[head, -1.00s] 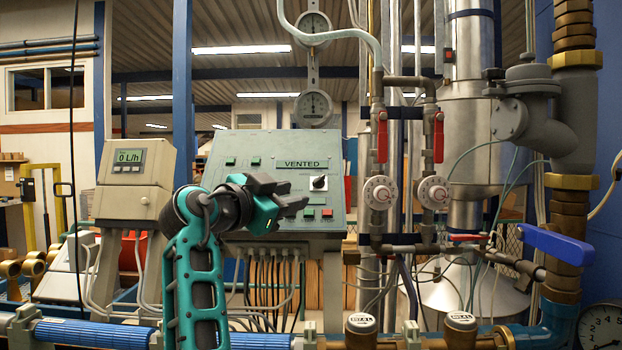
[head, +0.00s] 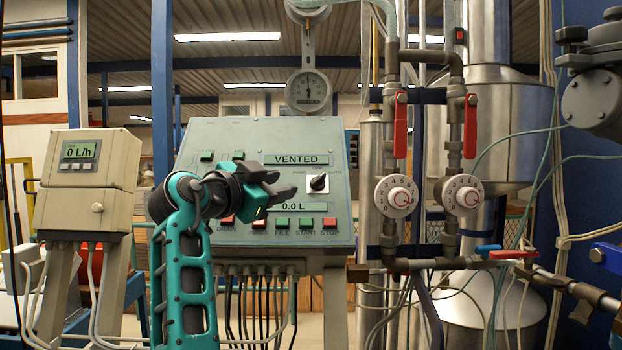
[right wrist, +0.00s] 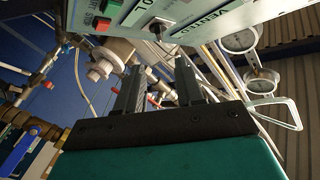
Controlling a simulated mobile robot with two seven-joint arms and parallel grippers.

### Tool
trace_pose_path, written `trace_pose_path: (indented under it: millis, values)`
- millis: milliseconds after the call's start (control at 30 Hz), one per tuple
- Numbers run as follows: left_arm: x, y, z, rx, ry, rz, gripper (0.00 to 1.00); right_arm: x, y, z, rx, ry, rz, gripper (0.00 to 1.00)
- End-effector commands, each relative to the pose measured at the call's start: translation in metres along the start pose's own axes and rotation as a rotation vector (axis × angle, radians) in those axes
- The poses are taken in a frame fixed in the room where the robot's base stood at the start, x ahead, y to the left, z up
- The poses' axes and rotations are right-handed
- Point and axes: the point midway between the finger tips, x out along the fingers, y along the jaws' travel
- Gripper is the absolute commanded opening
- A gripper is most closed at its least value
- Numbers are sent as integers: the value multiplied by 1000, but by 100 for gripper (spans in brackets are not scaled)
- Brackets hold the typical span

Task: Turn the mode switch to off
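The mode switch (head: 318,183) is a black knob on a white plate on the sloped green-grey control panel (head: 205,140). Its pointer looks tilted to the upper right; the small labels above it are too small to read surely. It also shows in the right wrist view (right wrist: 157,29), beyond the fingers. My right gripper (head: 292,184) is just left of the switch in the head view, with its fingers apart and nothing between them. In the right wrist view the gripper (right wrist: 160,85) is open, and the switch lies past the fingertips. My left gripper is not in view.
The panel has a VENTED display (head: 297,160), a 0.0 L display (head: 300,208) and a row of red and green buttons (head: 306,222) below the switch. Pipes with red-handled valves (head: 400,125) stand close to its right. A flow meter box (head: 92,170) is at left.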

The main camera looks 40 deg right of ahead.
Motion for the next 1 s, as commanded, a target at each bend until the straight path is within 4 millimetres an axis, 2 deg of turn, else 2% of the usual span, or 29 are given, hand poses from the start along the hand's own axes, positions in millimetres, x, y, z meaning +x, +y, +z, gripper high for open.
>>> trace_pose_path:
  millis: [300, 500, 700, 1000]
  values:
    - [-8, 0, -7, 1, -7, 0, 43, 65, -1, -3, -2, 3, 2, 37]
    - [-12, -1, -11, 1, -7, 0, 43, 99, 0, -2, -1, 2, 1, 37]
    - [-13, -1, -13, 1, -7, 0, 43, 116, 0, -1, -1, 2, 0, 37]
    - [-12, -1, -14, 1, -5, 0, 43, 118, 0, 0, -1, 1, -1, 37]
